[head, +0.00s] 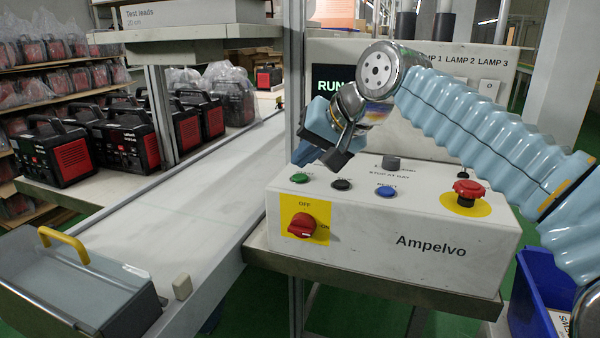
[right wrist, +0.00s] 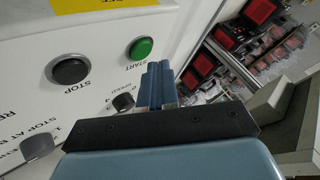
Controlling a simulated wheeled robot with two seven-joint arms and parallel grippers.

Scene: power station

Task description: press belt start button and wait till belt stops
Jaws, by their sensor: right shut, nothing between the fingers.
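The white control box (head: 440,215) marked "Ampelvo" stands right of the belt. On its top are the green start button (head: 299,178), a black button (head: 342,184) and a blue button (head: 387,191). In the right wrist view the green button (right wrist: 140,48), labelled START, sits beside the black STOP button (right wrist: 70,70). My right gripper (head: 322,157) is shut and empty, above the box near the green button; its fingertips (right wrist: 158,82) appear apart from the button. The pale belt (head: 175,215) runs along the left; a partly hidden screen (head: 332,86) reads "RUN". My left gripper is out of view.
A red rotary switch (head: 302,226) and a red emergency stop (head: 467,193) are on the box. A grey tray with a yellow handle (head: 64,243) is at the belt's near end. Black-and-red units (head: 50,155) stand left of the belt. A blue bin (head: 540,285) is at lower right.

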